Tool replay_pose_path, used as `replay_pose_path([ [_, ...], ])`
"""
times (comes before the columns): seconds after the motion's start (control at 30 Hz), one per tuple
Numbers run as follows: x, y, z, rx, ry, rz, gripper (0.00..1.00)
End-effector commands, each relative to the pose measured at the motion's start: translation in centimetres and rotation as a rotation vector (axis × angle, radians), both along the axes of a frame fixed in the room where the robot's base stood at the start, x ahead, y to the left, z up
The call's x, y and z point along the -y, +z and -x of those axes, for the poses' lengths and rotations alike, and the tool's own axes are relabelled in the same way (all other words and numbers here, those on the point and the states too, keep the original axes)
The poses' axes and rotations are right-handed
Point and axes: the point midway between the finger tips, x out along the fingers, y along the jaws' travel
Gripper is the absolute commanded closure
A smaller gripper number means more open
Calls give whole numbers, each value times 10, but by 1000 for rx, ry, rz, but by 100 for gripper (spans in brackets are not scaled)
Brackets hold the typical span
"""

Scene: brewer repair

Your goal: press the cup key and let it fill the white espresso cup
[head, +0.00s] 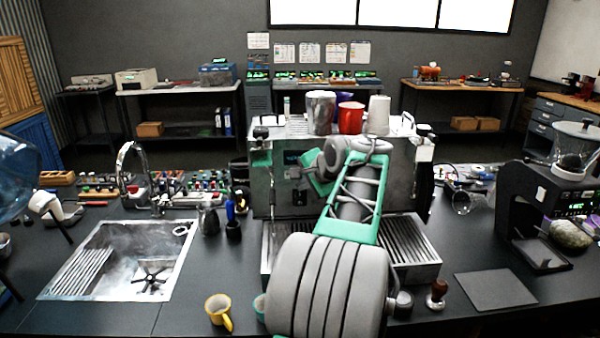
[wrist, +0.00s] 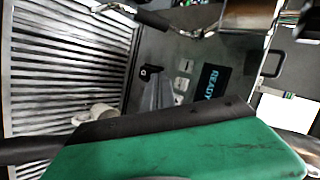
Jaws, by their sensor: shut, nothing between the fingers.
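The espresso machine (head: 268,190) stands mid-counter, with my arm across its front. In the wrist view its front panel shows a lit display reading READY (wrist: 213,81) and several small pale keys (wrist: 181,84) beside it. The white espresso cup (wrist: 98,114) is on the slatted drip tray (wrist: 62,62), partly covered by my gripper's dark edge; my arm hides it in the head view. My gripper (head: 308,172) is at the panel, shut and empty. Its grey fingers (wrist: 162,92) point towards the keys in the wrist view; contact cannot be told.
A black knob (wrist: 150,71) sticks out of the panel near my fingers. Red (head: 351,118) and steel (head: 321,112) vessels stand on the machine. A sink (head: 125,255) lies left, a yellow mug (head: 217,309) in front, a grinder (head: 520,205) right.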

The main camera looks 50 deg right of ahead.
Motion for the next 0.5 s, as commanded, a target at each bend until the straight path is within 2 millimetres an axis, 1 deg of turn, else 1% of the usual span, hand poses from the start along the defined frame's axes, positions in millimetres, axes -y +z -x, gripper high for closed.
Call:
replay_pose_path([
  [0.03,5,6,-4,-1,0,-3,100],
  [0.2,16,3,-14,0,0,-1,100],
  [0.5,19,0,-16,0,-1,1,100],
])
